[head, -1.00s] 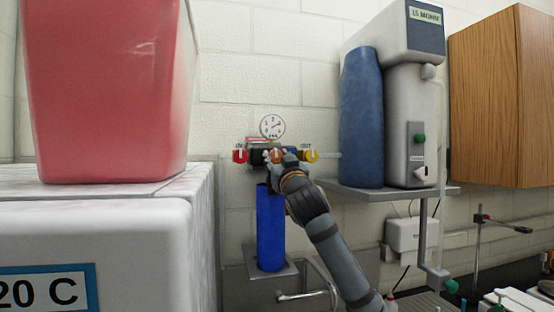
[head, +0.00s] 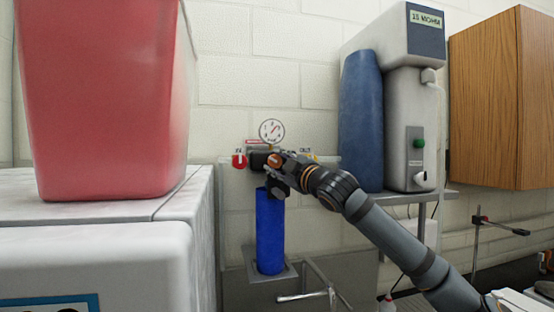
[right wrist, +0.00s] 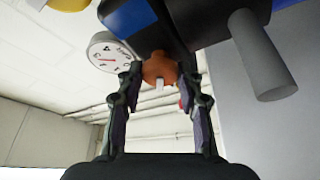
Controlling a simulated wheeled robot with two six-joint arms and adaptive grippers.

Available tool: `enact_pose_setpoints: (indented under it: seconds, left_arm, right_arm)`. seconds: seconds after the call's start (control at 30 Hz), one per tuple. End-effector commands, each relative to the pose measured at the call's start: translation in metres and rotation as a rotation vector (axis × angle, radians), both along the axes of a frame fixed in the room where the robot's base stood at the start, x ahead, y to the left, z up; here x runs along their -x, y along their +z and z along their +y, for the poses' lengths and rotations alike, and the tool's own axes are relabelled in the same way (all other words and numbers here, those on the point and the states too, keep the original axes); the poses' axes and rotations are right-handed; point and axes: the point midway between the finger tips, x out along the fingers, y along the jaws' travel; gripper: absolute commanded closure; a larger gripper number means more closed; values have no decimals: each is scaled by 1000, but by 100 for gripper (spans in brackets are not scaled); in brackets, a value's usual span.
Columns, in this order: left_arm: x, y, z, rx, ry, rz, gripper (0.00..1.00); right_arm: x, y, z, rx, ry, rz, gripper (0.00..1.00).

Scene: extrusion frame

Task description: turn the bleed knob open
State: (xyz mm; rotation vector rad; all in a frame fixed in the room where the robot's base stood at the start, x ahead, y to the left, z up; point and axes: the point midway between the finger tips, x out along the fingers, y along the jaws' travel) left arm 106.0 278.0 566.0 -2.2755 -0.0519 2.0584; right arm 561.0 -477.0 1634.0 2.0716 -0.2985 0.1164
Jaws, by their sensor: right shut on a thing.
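The orange bleed knob (head: 274,160) is at the middle of the dark valve block (head: 257,158) on the wall, below a round gauge (head: 271,130). My right gripper (head: 279,165) comes at it from the right and is shut on it. In the right wrist view the orange knob (right wrist: 153,67), with a white mark, sits between the two fingertips (right wrist: 162,79). The gauge also shows there (right wrist: 108,52), with a red needle. My left gripper is out of view.
A blue cylinder (head: 270,232) hangs below. A water purifier (head: 408,130) stands on a shelf to the right, a red bin (head: 105,100) at the left.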

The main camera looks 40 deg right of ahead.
Motion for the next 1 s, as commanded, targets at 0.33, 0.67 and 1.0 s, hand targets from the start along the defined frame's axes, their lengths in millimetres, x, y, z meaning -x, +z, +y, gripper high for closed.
enact_pose_setpoints:
  seconds: [0.33,0.67,1.0]
  left_arm:
    - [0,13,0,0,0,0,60]
    - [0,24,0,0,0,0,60]
    - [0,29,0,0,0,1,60]
  right_arm:
    - [0,2,0,220,-1,122,95]
    - [0,2,0,405,0,226,95]
    - [0,0,0,498,1,276,95]
